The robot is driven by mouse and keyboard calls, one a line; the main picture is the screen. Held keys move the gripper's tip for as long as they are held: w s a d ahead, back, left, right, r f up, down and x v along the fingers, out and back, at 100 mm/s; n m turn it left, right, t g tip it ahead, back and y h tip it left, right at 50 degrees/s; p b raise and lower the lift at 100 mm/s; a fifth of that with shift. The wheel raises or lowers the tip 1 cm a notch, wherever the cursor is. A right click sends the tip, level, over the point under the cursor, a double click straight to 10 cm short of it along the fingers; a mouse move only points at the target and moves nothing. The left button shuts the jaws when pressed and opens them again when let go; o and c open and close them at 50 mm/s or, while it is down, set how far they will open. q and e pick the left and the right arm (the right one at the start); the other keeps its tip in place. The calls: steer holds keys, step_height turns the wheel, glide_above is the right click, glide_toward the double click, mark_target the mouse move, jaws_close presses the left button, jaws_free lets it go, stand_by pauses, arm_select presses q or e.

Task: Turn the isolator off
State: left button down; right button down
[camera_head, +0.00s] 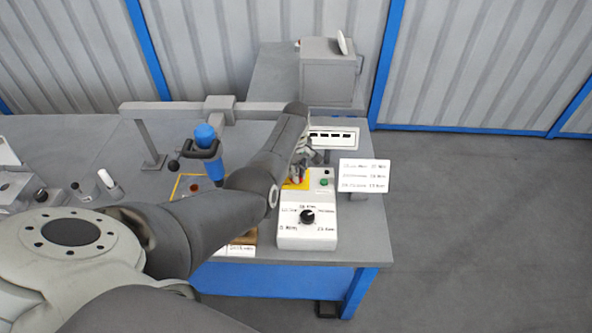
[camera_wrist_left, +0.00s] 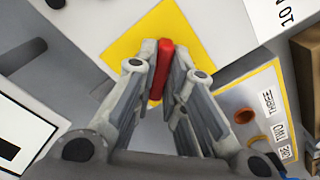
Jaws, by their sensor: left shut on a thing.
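The isolator is a red handle (camera_wrist_left: 161,72) on a yellow plate (camera_wrist_left: 128,46), set on the white control box (camera_head: 307,236). In the head view the yellow plate (camera_head: 303,184) shows only partly beside my gripper. My left gripper (camera_wrist_left: 164,52) is shut on the red handle, one finger on each side of it. In the wrist view the handle runs nearly upright and sits at a slant to the plate's edges. The handle's lower part and any on or off marks are hidden. My right gripper is in neither view.
A black knob (camera_head: 307,216) and a green button (camera_head: 324,182) are on the same box. A white label sign (camera_head: 364,176) stands to its right. A blue cylindrical tool (camera_head: 205,137) hangs in a bracket to the left. The floor on the right is clear.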

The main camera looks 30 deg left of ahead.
arm_select(q)
steer(key=n, duration=0.5)
steer(key=shift+n, duration=2.4)
steer(key=c, duration=1.5)
jaws_free()
steer(key=shift+r, duration=0.1)
